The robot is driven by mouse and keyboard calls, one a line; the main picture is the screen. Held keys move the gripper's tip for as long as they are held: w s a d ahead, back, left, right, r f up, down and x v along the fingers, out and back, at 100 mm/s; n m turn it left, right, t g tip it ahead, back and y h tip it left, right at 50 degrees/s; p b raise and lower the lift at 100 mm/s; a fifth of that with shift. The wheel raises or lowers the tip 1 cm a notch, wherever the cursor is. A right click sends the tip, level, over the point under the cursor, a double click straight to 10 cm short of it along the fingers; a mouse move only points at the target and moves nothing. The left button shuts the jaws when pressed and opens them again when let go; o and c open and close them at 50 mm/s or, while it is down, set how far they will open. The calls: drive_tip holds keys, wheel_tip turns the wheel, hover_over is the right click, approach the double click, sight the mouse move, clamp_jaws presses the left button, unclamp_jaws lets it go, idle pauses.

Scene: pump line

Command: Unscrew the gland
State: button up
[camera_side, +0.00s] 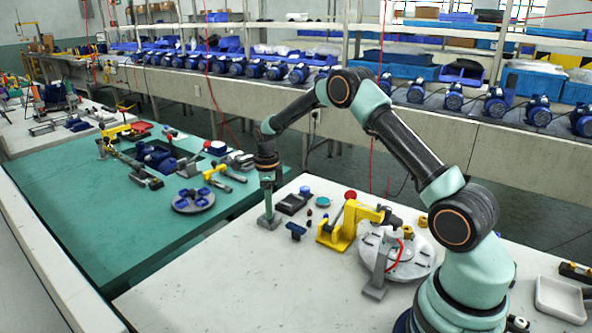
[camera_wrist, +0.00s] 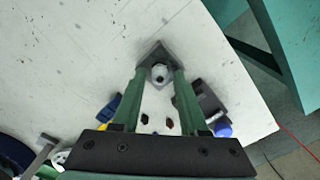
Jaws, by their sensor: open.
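What seems to be the gland is a small pale round piece with a dark ring (camera_wrist: 158,74), on a grey square-based stand (camera_wrist: 158,52) in the wrist view. My gripper (camera_wrist: 160,71) points down with its two green fingers apart, one on each side of the round piece. I cannot tell whether either finger touches it. In the side view my gripper (camera_side: 269,210) is low over the grey stand base (camera_side: 270,223) near the white table's left edge. There the fingers hide the round piece.
A black block (camera_side: 291,204), a blue part (camera_side: 296,229) and small brown pieces (camera_side: 309,212) lie close to the right. Beyond are a yellow clamp (camera_side: 338,236) and a round metal fixture (camera_side: 415,258). A white tray (camera_side: 560,299) is far right. The front table is clear.

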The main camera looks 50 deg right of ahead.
clamp_jaws()
drive_tip(key=n, duration=0.7)
unclamp_jaws()
drive_tip(key=shift+r, duration=0.15)
drive_tip(key=shift+r, duration=2.15)
